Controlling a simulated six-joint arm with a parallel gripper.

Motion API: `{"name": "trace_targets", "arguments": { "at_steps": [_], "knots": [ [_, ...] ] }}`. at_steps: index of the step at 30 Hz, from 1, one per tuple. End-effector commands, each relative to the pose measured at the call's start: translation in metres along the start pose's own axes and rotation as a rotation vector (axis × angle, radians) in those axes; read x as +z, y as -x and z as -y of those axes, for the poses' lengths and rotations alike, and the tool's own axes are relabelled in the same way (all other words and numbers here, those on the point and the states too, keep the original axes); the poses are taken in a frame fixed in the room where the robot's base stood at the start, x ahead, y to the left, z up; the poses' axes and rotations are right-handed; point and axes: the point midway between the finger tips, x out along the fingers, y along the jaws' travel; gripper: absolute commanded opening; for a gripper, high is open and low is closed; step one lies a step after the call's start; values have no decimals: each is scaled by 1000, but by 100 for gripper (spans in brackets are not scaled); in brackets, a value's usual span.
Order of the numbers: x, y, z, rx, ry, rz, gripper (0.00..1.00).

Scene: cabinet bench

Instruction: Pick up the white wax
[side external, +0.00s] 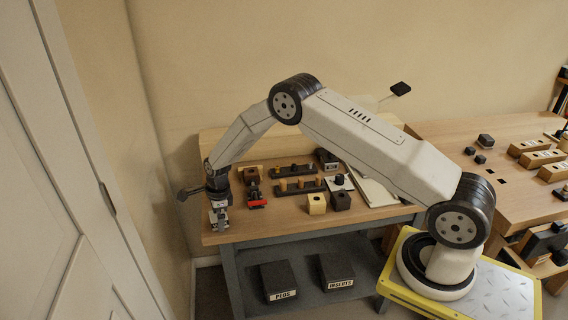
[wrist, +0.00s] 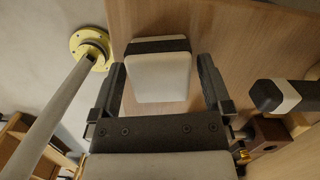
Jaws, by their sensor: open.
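The white wax (wrist: 158,80) appears to be the pale block with rounded corners and a dark band across its far end. In the wrist view it lies between the two dark fingers of my gripper (wrist: 161,66), with a visible gap on each side. My gripper is open and does not visibly touch the block. In the side view my gripper (side external: 219,214) points down at the left end of the wooden bench. The wax is too small and covered there to tell apart from the fingers.
A red-and-black tool (side external: 257,203) lies just right of my gripper. Dark peg racks (side external: 298,187), a light wooden block (side external: 316,204) and a dark block (side external: 340,201) stand further right. In the wrist view, a black-and-white handled thing (wrist: 285,97) is near the right finger.

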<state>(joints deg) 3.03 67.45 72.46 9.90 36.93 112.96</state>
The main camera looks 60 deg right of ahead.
Motion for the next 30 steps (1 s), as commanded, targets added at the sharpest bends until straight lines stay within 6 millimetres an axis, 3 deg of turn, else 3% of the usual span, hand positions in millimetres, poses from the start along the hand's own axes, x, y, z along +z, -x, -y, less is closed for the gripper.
{"name": "trace_targets", "arguments": {
  "at_steps": [2, 9, 11, 23, 30],
  "knots": [
    [0, 0, 0, 0, 0, 0, 100],
    [0, 0, 0, 0, 0, 0, 27],
    [0, 0, 0, 0, 0, 0, 12],
    [0, 4, 0, -1, 0, 0, 12],
    [3, 22, 1, -1, 0, 1, 12]
  ]
}}
